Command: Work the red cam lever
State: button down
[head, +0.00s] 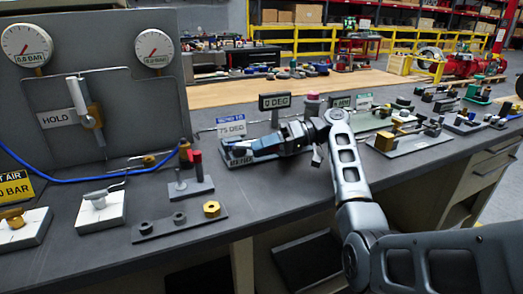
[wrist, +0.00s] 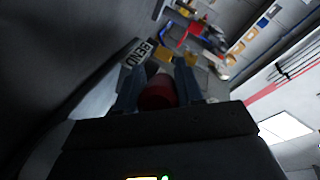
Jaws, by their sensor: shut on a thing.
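In the wrist view, my gripper (wrist: 158,80) is shut on a red rounded part (wrist: 157,92), which sits between its two dark fingers. I take this part to be the red cam lever's grip; the rest of the lever is hidden.
A small block with red and black upright pins (head: 196,157) stands left of my gripper. A "0 DEG" sign (head: 275,101) stands behind. The grey gauge panel (head: 100,85) is at left. More fixtures (head: 410,140) stand right.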

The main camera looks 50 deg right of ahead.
dwell(0.4)
jog(key=c, duration=0.8)
grip_release()
jog(key=shift+d, duration=0.1)
jog(key=shift+b+v, duration=0.35)
jog(key=shift+v, duration=3.45)
jog(key=shift+c, duration=0.2)
